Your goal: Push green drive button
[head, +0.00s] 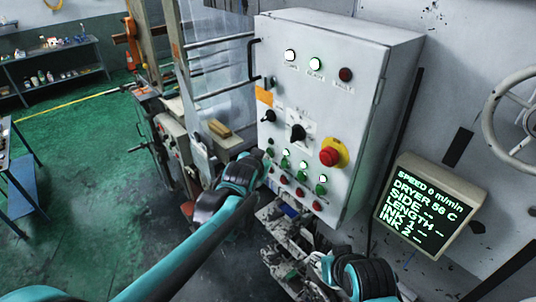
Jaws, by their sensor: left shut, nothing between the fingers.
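The white control cabinet (340,110) stands in the middle, its front panel facing me. Low on the panel are rows of small buttons, several of them green, such as one green button (320,189); red buttons (300,192) sit below. The labels are too small to read, so I cannot tell which is the drive button. My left gripper (263,158) is shut and empty, at the left edge of the panel beside the button rows. It may hide part of the leftmost buttons; contact cannot be told. My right gripper (322,264) is low in front of the cabinet, its fingers unclear.
A red emergency knob (330,156) on yellow sits right of the black rotary switch (298,132). A display screen (428,208) stands at right, below a handwheel (515,110). Machine parts (285,240) lie under the cabinet. The green floor (90,150) at left is open.

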